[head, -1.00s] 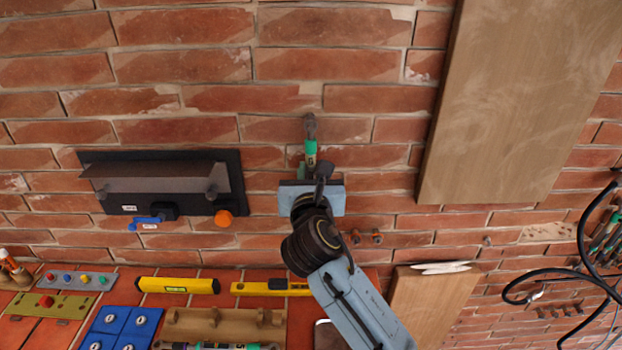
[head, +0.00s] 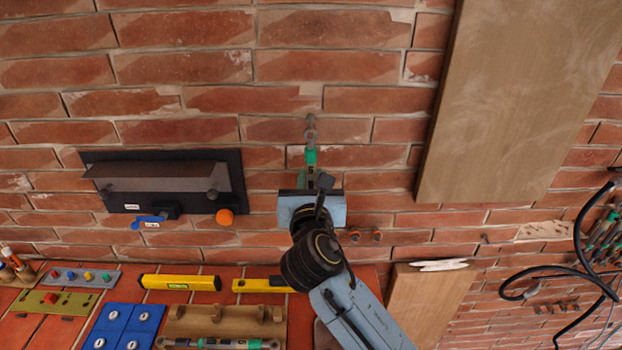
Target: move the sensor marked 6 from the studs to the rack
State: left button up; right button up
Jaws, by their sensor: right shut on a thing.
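A slim sensor (head: 311,157) with a grey eye-shaped top end and a green band hangs upright in front of the brick wall. A dark section with a pale mark shows below the band, too small to read surely. My right gripper (head: 318,183) is shut on its lower part, and its fingers and pale blue palm hide the rest. I cannot tell whether the top end touches a stud. The wooden rack (head: 222,327) lies on the red tiled surface at the bottom. A similar grey-and-green sensor (head: 224,344) lies along its front. My left gripper is not in view.
A black wall panel with a grey hood (head: 160,178), an orange knob (head: 225,217) and a blue lever (head: 150,218) is at left. Yellow levels (head: 180,283), blue blocks (head: 145,318) and a wooden board (head: 520,100) surround the area. Two small studs (head: 365,235) stick out right of my gripper.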

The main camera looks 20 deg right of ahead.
jog(key=shift+p+v, duration=0.5)
jog(key=shift+v, duration=0.65)
jog(key=shift+p+v, duration=0.4)
jog(key=shift+v, duration=1.15)
